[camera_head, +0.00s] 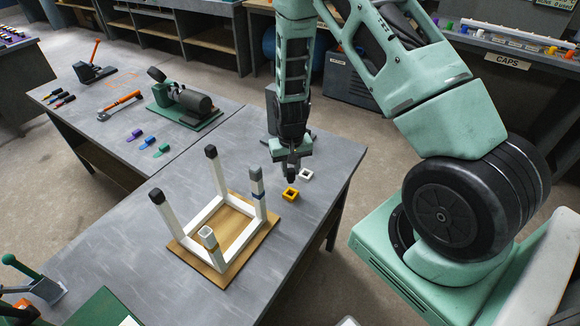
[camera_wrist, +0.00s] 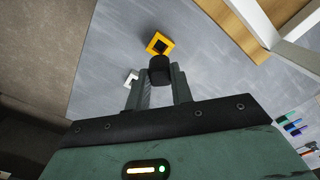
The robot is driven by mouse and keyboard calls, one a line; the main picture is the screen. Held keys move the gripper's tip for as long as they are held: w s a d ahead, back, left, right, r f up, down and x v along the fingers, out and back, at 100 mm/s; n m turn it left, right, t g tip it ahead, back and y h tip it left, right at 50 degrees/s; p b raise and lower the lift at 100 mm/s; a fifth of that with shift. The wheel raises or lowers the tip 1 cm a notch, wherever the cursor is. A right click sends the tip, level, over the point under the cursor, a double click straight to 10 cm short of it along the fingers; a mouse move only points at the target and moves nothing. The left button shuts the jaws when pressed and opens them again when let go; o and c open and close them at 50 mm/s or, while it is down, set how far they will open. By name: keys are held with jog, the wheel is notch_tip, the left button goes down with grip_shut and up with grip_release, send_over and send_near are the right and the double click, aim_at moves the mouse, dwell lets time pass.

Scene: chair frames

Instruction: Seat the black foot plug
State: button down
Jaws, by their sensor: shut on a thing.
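My gripper (camera_head: 291,176) is shut on a black foot plug, which shows in the wrist view as a dark block (camera_wrist: 160,68) between the fingertips. It hangs above the grey table, right of the chair frame (camera_head: 190,243). The frame lies upside down on a wooden board, white legs pointing up. The back-left leg (camera_head: 211,152) and left leg (camera_head: 157,196) have black tops. The right leg (camera_head: 256,174) has a grey top and a darker band lower down. The front leg (camera_head: 207,232) has a pale top; I cannot tell whether it is open.
A green-based machine (camera_head: 185,105), coloured clips (camera_head: 147,143) and an orange-handled tool (camera_head: 120,104) are at the back left. The table between frame and machine is clear.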

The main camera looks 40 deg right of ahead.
aim_at(291, 182)
jog(key=shift+r+m, duration=0.15)
jog(key=shift+m, duration=0.65)
notch_tip(291, 182, down, 3)
jog(key=shift+b, duration=1.1)
jog(key=shift+f+b, duration=0.55)
jog(key=shift+f, duration=0.25)
jog(key=shift+f, duration=0.15)
jog(key=shift+f+b, duration=1.05)
jog(key=shift+f, duration=0.05)
jog(key=c, duration=1.1)
grip_release()
